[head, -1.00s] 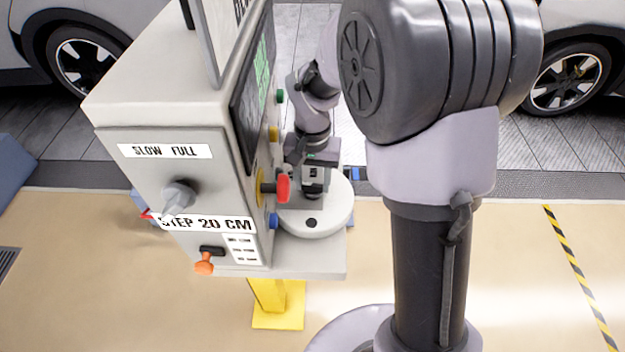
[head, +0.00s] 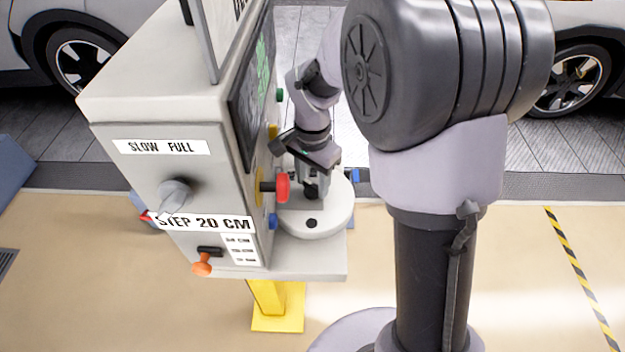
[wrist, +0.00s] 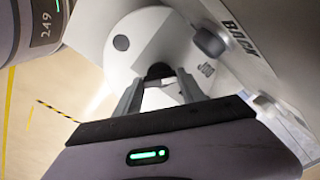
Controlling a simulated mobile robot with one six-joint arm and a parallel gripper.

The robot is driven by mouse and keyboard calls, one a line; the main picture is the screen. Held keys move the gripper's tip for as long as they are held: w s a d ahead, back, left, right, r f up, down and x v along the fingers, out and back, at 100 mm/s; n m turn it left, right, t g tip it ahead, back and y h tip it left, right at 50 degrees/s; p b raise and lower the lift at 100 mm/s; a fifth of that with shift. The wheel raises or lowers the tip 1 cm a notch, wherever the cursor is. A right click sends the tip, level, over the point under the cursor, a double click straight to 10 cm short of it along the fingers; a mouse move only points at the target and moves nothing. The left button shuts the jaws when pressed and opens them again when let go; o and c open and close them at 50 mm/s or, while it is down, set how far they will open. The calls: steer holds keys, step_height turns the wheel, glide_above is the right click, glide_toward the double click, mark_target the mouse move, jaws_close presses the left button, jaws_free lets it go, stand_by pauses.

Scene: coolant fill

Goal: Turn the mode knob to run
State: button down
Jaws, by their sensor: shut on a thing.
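My gripper (wrist: 160,88) points down over a round pale disc (wrist: 140,28) beside the machine cabinet. Its two fingers close on a black knob (wrist: 160,71) on that disc, near the lettering. The knob is partly hidden by the fingers. In the head view my gripper (head: 311,186) is small, to the right of the red button, and the disc (head: 335,215) lies under it. Short lettering, hard to read, stands right of the knob in the wrist view. I cannot read which setting the knob points to.
The cabinet (head: 125,175) carries a grey knob (head: 175,195) under a SLOW FULL label, an orange-tipped lever (head: 202,268) and a red button (head: 282,187). A dark spot (head: 311,223) marks the disc's front. A dark rounded control (wrist: 209,41) is close right of my gripper.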

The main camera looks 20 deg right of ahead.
stand_by(0.3)
steer(key=c, duration=0.7)
jaws_free()
